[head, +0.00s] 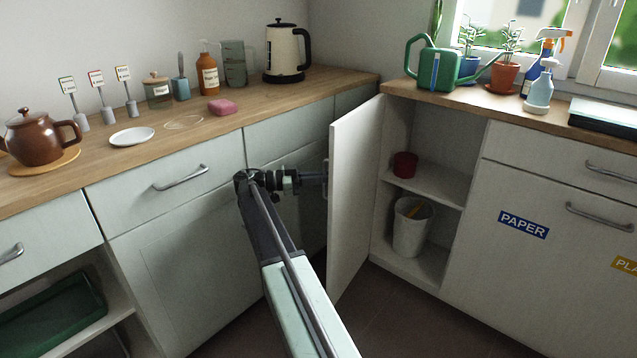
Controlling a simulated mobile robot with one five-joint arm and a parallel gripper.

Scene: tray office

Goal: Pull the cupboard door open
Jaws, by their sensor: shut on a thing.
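The cupboard door (352,190) is a white panel in the middle of the head view. It stands swung out from the right-hand cupboard, so the shelves inside show. My gripper (322,178) reaches the door's left-facing side from the left and is shut on the door handle (327,180). The handle is small here and mostly hidden by the gripper and the door's edge. Inside the cupboard, a dark red pot (405,165) stands on the upper shelf (440,187) and a whitish bin (410,230) stands on the bottom.
Closed drawers (170,190) with bar handles line the left counter (60,190). A kettle (287,52), brown teapot (38,138) and green watering can (437,70) stand on the counters. A fixed-looking front labelled PAPER (523,225) is right of the cupboard. Dark floor (400,320) lies clear below the door.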

